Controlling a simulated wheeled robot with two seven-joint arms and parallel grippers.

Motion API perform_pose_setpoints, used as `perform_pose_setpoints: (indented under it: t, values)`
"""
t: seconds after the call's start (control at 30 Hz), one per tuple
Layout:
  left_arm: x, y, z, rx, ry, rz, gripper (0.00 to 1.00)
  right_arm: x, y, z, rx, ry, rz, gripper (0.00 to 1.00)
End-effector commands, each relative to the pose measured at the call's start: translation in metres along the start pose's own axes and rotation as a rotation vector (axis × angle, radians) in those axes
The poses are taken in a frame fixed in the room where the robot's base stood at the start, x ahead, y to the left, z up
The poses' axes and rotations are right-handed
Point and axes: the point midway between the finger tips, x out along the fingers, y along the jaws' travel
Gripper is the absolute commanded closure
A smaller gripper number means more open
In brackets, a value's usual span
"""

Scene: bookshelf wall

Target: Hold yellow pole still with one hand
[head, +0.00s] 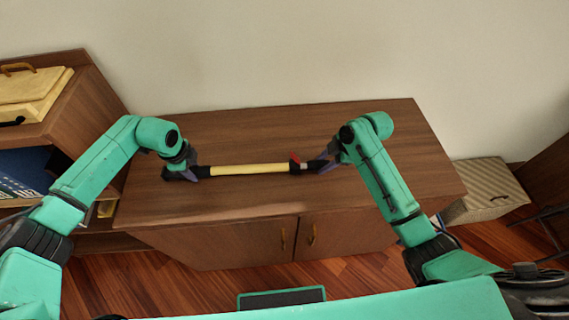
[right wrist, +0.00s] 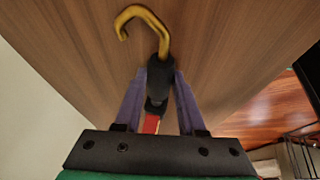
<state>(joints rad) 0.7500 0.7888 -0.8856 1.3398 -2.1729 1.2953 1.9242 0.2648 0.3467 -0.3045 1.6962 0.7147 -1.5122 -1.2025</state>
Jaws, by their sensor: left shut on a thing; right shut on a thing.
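The yellow pole (head: 250,169) lies level along the top of the wooden cabinet, with black sections at both ends and a red piece near its right end. My left gripper (head: 196,173) is shut on the black left end. My right gripper (head: 322,165) is shut on the black section at the right end, just beyond the red piece. In the right wrist view, my right gripper (right wrist: 160,82) has that black section between its fingers. A yellow hook (right wrist: 146,17) extends past the fingertips, and red shows nearer the palm. Whether the pole touches the cabinet top is unclear.
The wooden cabinet (head: 245,205) has a broad clear top and two handled doors. A shelf (head: 88,88) at the left holds a cream box (head: 35,92) and blue binders (head: 30,172). A striped box (head: 485,190) stands on the floor at the right. A pale wall is behind.

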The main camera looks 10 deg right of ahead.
Motion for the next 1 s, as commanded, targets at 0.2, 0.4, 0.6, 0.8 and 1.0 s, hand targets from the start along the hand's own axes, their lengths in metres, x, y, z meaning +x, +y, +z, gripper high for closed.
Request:
perform_pose_setpoints:
  t: [0.2,0.4,0.6,0.8,1.0]
  values:
    - [0.000,0.000,0.002,-0.002,-0.003,0.000,1.00,-0.007,0.001,0.017,0.002,-0.007,0.002,1.00]
    - [0.001,0.000,0.002,-0.002,-0.005,0.001,1.00,-0.013,0.001,0.031,0.002,-0.008,0.002,1.00]
    - [0.001,0.000,0.003,-0.002,-0.006,0.001,1.00,-0.018,0.001,0.044,0.002,-0.008,0.002,1.00]
    - [0.001,0.000,0.003,-0.002,-0.006,0.001,1.00,-0.024,0.001,0.057,0.003,-0.008,0.002,1.00]
    - [0.001,0.000,0.003,-0.002,-0.007,0.002,1.00,-0.029,0.001,0.070,0.003,-0.008,0.002,1.00]
